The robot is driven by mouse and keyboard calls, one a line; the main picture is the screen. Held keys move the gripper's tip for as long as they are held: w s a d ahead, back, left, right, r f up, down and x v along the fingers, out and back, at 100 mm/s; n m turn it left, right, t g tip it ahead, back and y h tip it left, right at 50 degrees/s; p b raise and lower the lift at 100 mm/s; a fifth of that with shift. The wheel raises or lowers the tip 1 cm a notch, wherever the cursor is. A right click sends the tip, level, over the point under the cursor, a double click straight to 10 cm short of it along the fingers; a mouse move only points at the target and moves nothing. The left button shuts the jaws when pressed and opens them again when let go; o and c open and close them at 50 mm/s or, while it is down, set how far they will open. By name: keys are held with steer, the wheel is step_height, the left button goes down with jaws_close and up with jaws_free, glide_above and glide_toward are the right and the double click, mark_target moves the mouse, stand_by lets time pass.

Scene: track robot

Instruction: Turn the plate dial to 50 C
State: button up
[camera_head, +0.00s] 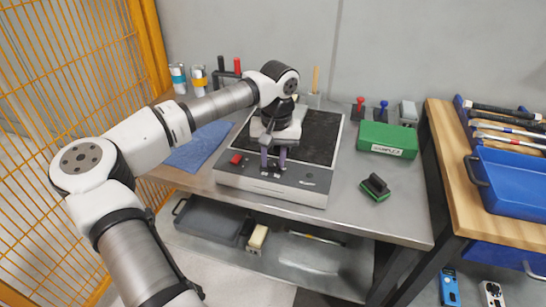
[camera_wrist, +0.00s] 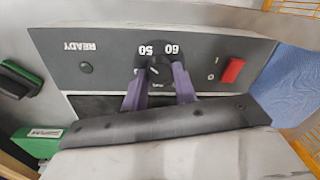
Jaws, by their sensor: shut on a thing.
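The hot plate (camera_head: 312,196) is a grey unit with a dark top, standing on the metal bench. Its front panel (camera_wrist: 110,62) fills the middle of the wrist view, upside down, with the numbers 50 and 60 printed above the dial. The small dark dial (camera_wrist: 157,73) is between my purple fingers. My gripper (camera_wrist: 161,82) is shut on it; in the head view my gripper (camera_head: 273,167) reaches down to the panel. A small light mark shows on the dial, but its exact direction is hard to read. The fingers hide part of the dial and its scale.
A red switch (camera_wrist: 232,70) and a READY lamp (camera_wrist: 86,67) flank the dial. A green box (camera_head: 388,138) and a dark green-based block (camera_head: 375,187) stand right of the plate. A blue cloth (camera_head: 198,147) lies left. Bench space at the front right is clear.

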mark_target(276, 162)
steer(key=shift+m, duration=0.8)
steer(key=o, duration=1)
steer(key=r, duration=1.4)
steer(key=shift+s+d, duration=0.1)
steer(key=shift+d, duration=0.3)
